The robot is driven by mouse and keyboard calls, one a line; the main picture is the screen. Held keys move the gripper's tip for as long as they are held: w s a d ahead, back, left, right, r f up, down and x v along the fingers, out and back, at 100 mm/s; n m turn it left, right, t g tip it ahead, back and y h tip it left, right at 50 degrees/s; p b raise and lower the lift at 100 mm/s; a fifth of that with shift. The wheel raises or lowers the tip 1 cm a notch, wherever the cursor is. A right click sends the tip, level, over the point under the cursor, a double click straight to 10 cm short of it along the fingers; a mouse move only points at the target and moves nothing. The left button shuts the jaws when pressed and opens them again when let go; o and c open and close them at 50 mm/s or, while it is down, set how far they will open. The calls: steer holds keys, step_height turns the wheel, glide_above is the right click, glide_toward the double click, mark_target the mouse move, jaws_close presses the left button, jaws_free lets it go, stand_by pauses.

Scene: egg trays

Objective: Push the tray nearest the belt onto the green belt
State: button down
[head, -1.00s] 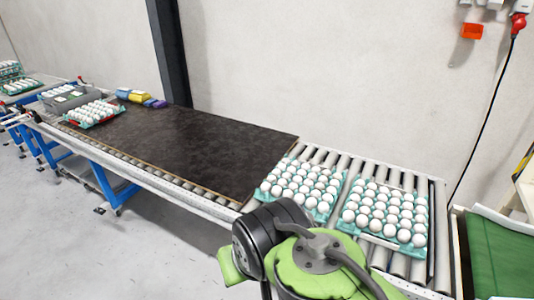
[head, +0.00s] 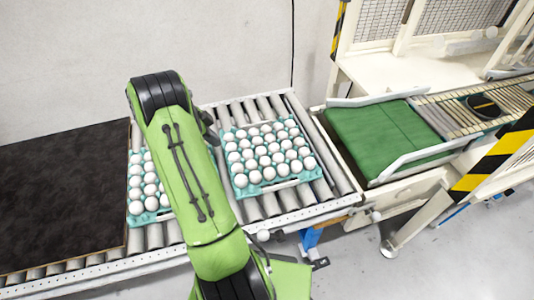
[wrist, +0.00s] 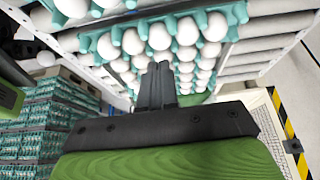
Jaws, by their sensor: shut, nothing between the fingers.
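The tray nearest the belt, teal and full of white eggs, lies on the rollers in the head view; its rim (head: 270,187) faces the front. The green belt (head: 385,135) is to its right, beyond the roller end and a gap. A second egg tray (head: 150,216) is on the left, partly covered by my arm. My gripper is hidden behind my arm in the head view. In the wrist view my gripper (wrist: 157,80) is shut and empty, its fingers pointing toward eggs in a teal tray (wrist: 232,14). I cannot tell whether they touch it.
A dark board (head: 60,195) covers the rollers at left. A white side rail (head: 415,155) edges the belt, and a striped yellow-black post (head: 495,160) stands at right. The wrist view shows stacked teal egg trays (wrist: 40,130) at lower left. Bare rollers (head: 330,165) lie right of the nearest tray.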

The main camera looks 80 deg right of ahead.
step_height(320, 180, down, 11)
steer(key=b, duration=0.7)
steer(key=shift+b, duration=0.4)
steer(key=shift+r, duration=0.1)
